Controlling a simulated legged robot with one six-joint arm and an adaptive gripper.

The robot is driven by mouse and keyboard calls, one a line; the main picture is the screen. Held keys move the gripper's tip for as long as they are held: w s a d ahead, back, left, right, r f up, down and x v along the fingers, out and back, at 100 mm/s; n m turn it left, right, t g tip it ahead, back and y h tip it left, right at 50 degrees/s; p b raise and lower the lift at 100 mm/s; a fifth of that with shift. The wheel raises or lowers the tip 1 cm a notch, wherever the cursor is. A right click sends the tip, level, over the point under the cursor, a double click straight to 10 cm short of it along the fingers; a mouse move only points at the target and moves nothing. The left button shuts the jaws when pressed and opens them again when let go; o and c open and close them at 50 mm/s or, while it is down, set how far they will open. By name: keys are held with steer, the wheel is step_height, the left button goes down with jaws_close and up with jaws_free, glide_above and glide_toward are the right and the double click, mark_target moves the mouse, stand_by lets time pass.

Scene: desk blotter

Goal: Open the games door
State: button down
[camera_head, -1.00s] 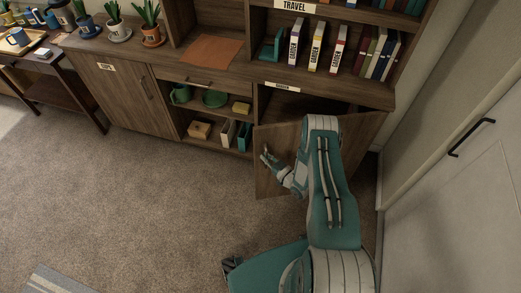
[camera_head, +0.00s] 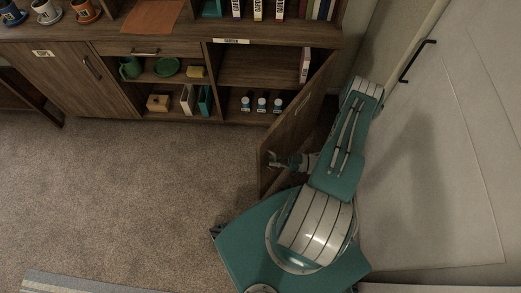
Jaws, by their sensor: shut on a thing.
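The brown wooden cabinet door (camera_head: 296,123) at the right end of the low cabinet stands swung out from its right side. The label above its opening is too small to read surely. The compartment (camera_head: 258,68) behind it is open to view. My gripper (camera_head: 272,158) is at the door's free edge, shut on what appears to be the door handle. The handle is small and mostly hidden by the fingers. My arm reaches in from the right of the door.
Small white bottles (camera_head: 262,104) and an upright box (camera_head: 305,65) stand inside the compartment. A shut labelled door (camera_head: 70,80) and drawer (camera_head: 150,48) are to the left. Carpet (camera_head: 130,190) is clear.

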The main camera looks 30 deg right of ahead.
steer(key=shift+s+d, duration=0.5)
steer(key=shift+s, duration=0.25)
steer(key=shift+s+d, duration=0.45)
steer(key=shift+s, duration=0.3)
steer(key=shift+s+d, duration=0.5)
steer(key=shift+s, duration=0.25)
steer(key=c, duration=0.7)
jaws_free()
steer(key=v, duration=1.2)
jaws_close()
steer(key=shift+w, duration=0.1)
